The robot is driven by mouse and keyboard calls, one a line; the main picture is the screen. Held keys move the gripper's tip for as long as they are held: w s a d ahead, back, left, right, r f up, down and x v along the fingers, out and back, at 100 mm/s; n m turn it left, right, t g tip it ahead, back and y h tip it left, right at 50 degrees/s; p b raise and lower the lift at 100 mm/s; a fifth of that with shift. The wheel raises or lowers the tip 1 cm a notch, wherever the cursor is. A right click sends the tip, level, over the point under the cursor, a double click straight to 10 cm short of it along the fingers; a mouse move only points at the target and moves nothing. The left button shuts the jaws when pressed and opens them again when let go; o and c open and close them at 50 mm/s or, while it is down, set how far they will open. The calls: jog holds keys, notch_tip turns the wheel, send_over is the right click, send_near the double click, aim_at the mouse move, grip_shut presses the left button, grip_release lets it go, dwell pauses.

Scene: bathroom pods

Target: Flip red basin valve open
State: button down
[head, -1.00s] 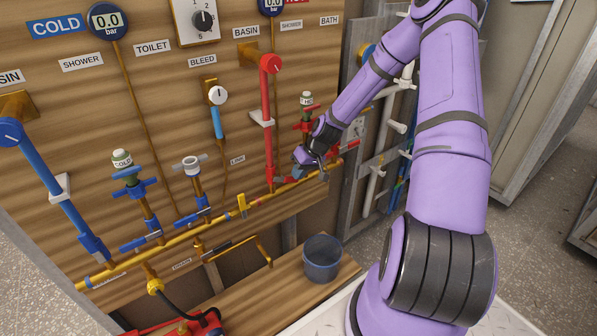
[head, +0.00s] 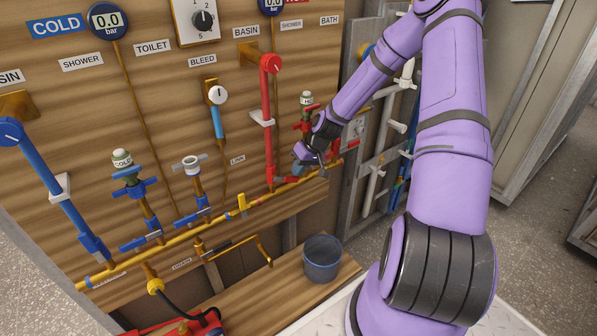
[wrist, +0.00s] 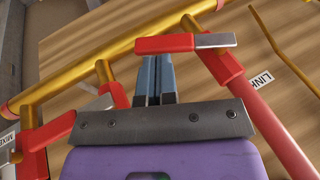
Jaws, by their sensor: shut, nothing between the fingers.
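The red basin valve (head: 283,180) sits at the foot of the red basin pipe (head: 267,140), just above the yellow pipe; my gripper partly covers this area. In the wrist view its lever (wrist: 165,44) has a red grip and a bare metal end, and lies across the red pipe at an angle. My gripper (head: 318,168) is beside the valve, on its right in the head view. In the wrist view my gripper (wrist: 154,68) is shut and empty, its fingertips close below the red grip. I cannot tell whether they touch it.
Another red valve (wrist: 45,135) shows at the left of the wrist view. The red-handled HOT fitting (head: 306,115) stands close behind my wrist. The yellow pipe (head: 215,225) runs along the board's bottom. A grey bucket (head: 322,262) stands on the ledge below.

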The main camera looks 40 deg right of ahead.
jog(key=shift+r, duration=0.2)
jog(key=v, duration=1)
jog(key=shift+s+r, duration=0.15)
jog(key=shift+r, duration=0.1)
jog(key=shift+d, duration=0.15)
jog(key=shift+s+d+f+m+t, duration=0.2)
jog(key=shift+s+m+t, duration=0.1)
jog(key=shift+s+t, duration=0.6)
jog(key=shift+s+d+f+m+t, duration=0.25)
jog(key=shift+s+t, duration=0.4)
jog(key=shift+t, duration=0.45)
jog(key=shift+s+d+f+m+t, duration=0.1)
jog(key=shift+s+m+t, duration=0.25)
jog(key=shift+s+t, duration=0.55)
jog(key=shift+w, duration=0.15)
